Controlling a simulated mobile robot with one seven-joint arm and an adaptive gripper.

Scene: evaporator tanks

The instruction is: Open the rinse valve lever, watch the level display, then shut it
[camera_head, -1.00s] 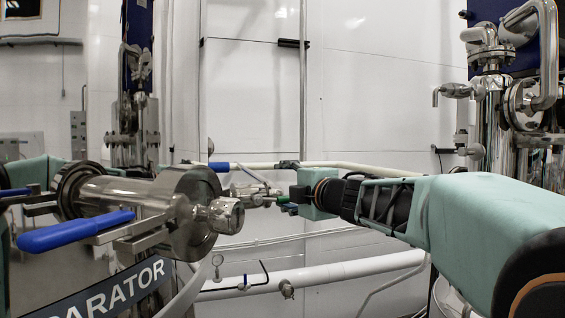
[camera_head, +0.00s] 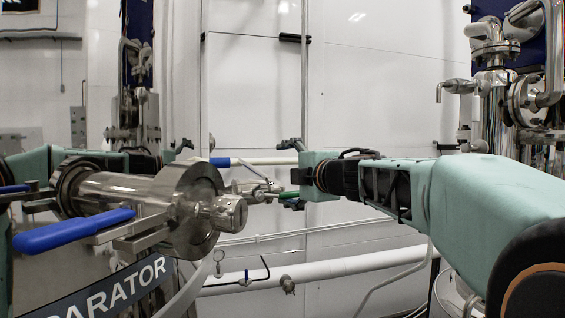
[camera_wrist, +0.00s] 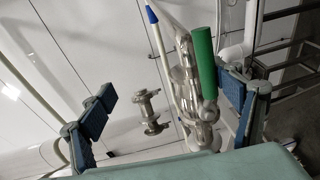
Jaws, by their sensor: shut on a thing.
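The green-handled valve lever shows in the wrist view (camera_wrist: 203,60), joined at its lower end to a shiny metal valve (camera_wrist: 187,95). In the head view the green handle (camera_head: 286,195) lies beside the end of my arm. My gripper (camera_wrist: 170,112) has its two blue-padded fingers wide apart, one on each side of the view. The green handle lies between them, very near the right finger and well clear of the left one. I cannot tell whether the right finger touches it. My gripper shows in the head view (camera_head: 292,174) at the valve. I see no level display.
A steel pipe fitting with a blue lever (camera_head: 75,230) stands in the left foreground. A white pipe with a blue end (camera_head: 255,161) runs behind the valve. A lower white pipe (camera_head: 345,268) crosses the wall. Steel pipework (camera_head: 493,110) stands at the right.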

